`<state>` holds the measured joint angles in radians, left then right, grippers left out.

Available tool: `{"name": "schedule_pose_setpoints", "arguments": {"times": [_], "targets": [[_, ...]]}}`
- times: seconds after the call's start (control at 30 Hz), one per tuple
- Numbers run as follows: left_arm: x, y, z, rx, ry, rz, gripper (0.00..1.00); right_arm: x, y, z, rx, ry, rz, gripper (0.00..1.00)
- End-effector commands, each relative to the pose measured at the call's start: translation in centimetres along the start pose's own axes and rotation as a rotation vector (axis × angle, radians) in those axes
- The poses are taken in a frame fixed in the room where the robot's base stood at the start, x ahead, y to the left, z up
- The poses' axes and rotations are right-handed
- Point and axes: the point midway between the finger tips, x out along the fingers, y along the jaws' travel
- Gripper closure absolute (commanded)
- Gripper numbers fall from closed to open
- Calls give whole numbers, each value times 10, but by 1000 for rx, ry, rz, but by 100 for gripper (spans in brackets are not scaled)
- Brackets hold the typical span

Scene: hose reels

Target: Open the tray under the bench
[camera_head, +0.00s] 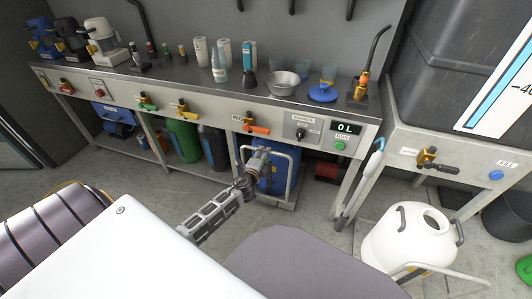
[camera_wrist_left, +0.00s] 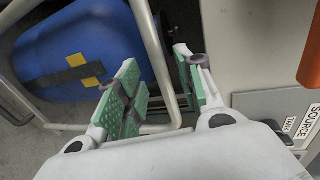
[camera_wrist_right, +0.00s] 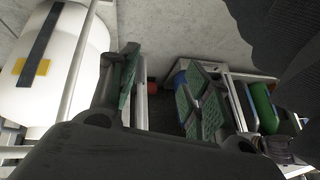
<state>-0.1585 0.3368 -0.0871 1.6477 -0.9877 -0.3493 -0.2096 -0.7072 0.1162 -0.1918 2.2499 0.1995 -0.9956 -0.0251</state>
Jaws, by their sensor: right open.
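Under the bench (camera_head: 215,100) a blue container (camera_head: 283,165) stands within a light tubular metal frame (camera_head: 292,178), low to the floor. I cannot tell the tray itself apart from this frame. My left gripper (camera_head: 257,162) is at the front of the frame. In the left wrist view its fingers (camera_wrist_left: 165,88) are apart, and a frame tube (camera_wrist_left: 152,45) runs between or just behind them; contact cannot be told. The blue container (camera_wrist_left: 75,50) is beyond. My right gripper (camera_wrist_right: 165,98) is open and empty, and is not seen in the head view.
A white canister (camera_head: 410,240) with a tubular handle stands on the floor at right, and also shows in the right wrist view (camera_wrist_right: 60,60). Valve handles (camera_head: 250,125) stick out from the bench front. A green bottle (camera_head: 183,138) is under the bench. Open floor lies in front.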

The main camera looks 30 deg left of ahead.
Motion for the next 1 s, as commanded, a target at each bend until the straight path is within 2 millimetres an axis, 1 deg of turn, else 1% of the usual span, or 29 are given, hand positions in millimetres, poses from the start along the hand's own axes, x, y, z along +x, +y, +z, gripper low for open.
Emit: {"name": "schedule_pose_setpoints", "arguments": {"times": [0.03,0.2,0.4,0.6,0.9,0.97,1.0], "targets": [[5,0,0,1,-1,-1,63,3,0,0,2,6,-2,52],[19,0,1,2,-1,-1,63,10,2,4,8,16,-6,52],[31,0,0,1,0,0,63,16,2,5,13,34,-9,52],[36,0,0,1,0,0,63,18,2,5,16,42,-12,52],[37,0,0,1,-1,0,63,19,2,8,18,37,-12,52],[37,0,0,1,-1,0,70,19,2,8,18,37,-12,52],[37,0,0,1,-1,0,75,18,2,8,18,37,-12,52]]}}
